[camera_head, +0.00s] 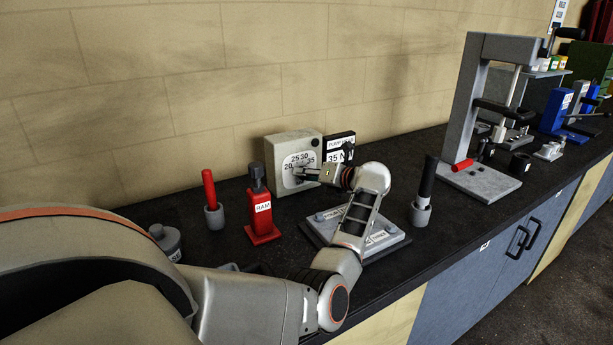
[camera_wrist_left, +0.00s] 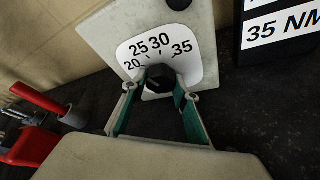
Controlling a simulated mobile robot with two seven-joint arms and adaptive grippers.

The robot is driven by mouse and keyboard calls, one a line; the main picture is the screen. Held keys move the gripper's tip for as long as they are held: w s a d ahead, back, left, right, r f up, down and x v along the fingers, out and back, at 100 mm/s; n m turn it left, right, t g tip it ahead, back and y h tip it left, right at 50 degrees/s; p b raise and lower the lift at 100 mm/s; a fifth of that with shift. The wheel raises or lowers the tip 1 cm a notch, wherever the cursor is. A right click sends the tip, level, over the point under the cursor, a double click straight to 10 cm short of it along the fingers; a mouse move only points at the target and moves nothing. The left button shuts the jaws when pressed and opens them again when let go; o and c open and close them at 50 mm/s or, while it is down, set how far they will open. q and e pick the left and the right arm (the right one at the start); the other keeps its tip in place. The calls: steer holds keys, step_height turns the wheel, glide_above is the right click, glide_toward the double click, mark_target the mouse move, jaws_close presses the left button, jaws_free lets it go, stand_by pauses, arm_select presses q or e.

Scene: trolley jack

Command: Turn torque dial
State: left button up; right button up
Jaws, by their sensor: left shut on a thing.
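The torque dial box (camera_head: 280,151) is a pale upright block against the back wall. Its white face carries the numbers 20, 25, 30 and 35, and it fills the top of the left wrist view (camera_wrist_left: 112,33). The black dial knob (camera_wrist_left: 160,77) sits below the numbers. My left gripper (camera_head: 302,174) reaches the face from the right; in the left wrist view its green-padded fingers (camera_wrist_left: 157,93) are closed on both sides of the knob. I cannot tell which number the knob points to. A sign (camera_head: 336,157) beside the box reads 35 NM. My right gripper is not in view.
A red ram (camera_head: 262,220) and a red-handled tool in a grey cup (camera_head: 214,217) stand left of the dial. A grey plate (camera_head: 385,242) lies under my left arm. A black-handled tool in a cup (camera_head: 420,214) and a press frame (camera_head: 455,110) stand right.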

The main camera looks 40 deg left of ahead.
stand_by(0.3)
arm_select(q)
steer(key=o, duration=1.1)
steer(key=shift+a, duration=0.1)
